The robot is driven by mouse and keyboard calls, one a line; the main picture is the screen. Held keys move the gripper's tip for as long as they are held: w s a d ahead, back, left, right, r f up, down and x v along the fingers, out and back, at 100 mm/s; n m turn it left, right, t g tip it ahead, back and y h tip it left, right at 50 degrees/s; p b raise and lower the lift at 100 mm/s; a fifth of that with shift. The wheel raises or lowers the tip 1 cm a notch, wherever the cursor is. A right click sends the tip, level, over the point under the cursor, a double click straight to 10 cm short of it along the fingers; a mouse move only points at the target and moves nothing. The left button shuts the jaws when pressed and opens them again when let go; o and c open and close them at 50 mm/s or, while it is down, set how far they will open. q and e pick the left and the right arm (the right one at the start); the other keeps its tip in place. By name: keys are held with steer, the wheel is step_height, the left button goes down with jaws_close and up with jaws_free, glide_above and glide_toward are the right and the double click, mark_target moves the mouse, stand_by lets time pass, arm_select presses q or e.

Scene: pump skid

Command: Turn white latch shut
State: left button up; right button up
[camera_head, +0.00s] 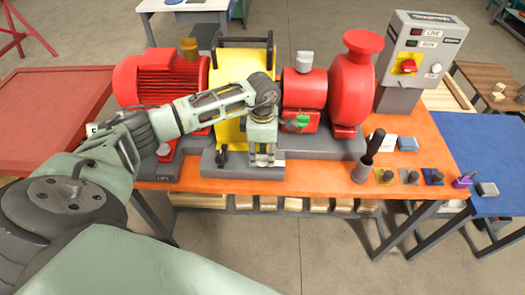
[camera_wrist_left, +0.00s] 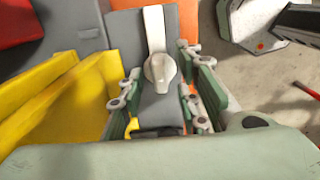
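The white latch (camera_wrist_left: 158,62) shows in the left wrist view as a round knob with a flat lever pointing to the top of the picture. It sits on a grey plate (camera_wrist_left: 160,106). My left gripper (camera_wrist_left: 160,88) is open, with one finger on each side of the knob; there are gaps between the fingers and the knob. In the head view my left gripper (camera_head: 262,157) points down at the front of the yellow guard (camera_head: 229,70), above the grey base (camera_head: 240,170). It hides the latch there. My right gripper is not in view.
A red motor (camera_head: 160,75) stands left of the guard and a red pump (camera_head: 355,85) stands right. A control box (camera_head: 420,50) and a holder cup (camera_head: 361,172) are farther right.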

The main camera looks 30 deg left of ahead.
arm_select(q)
jaws_close()
stand_by(0.6)
